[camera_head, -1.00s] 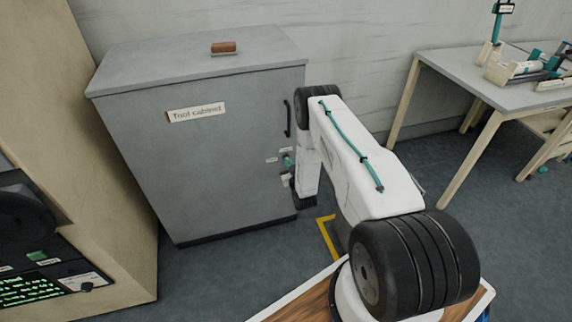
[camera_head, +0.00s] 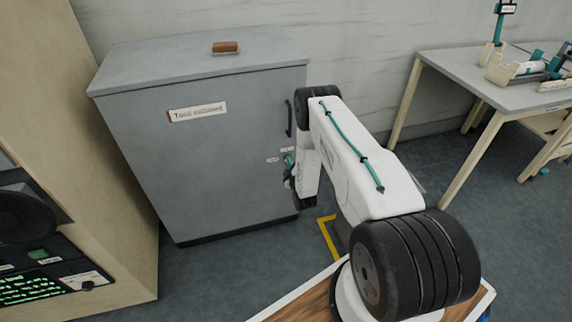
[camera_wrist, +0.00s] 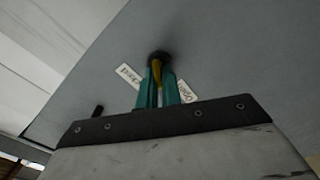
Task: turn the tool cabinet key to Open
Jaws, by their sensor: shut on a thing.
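The grey tool cabinet (camera_head: 215,165) stands with its door closed, a "Tool cabinet" sign on its front. My gripper (camera_wrist: 158,85) has teal fingers closed around a yellow key (camera_wrist: 156,75) at the round black lock (camera_wrist: 158,57). The fingers hide part of the key, so its exact angle is hard to tell. In the wrist view a "Closed" label (camera_wrist: 128,75) lies left of the lock and an "Open" label (camera_wrist: 187,91) lies right. In the head view my gripper (camera_head: 288,161) is small at the door's right side, partly hidden by my arm.
A dark door handle (camera_head: 289,118) is above the lock. A brown block (camera_head: 225,47) lies on the cabinet top. A wooden unit (camera_head: 110,150) stands close on the left, a workbench (camera_head: 465,85) on the right. Floor in front of the cabinet is clear.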

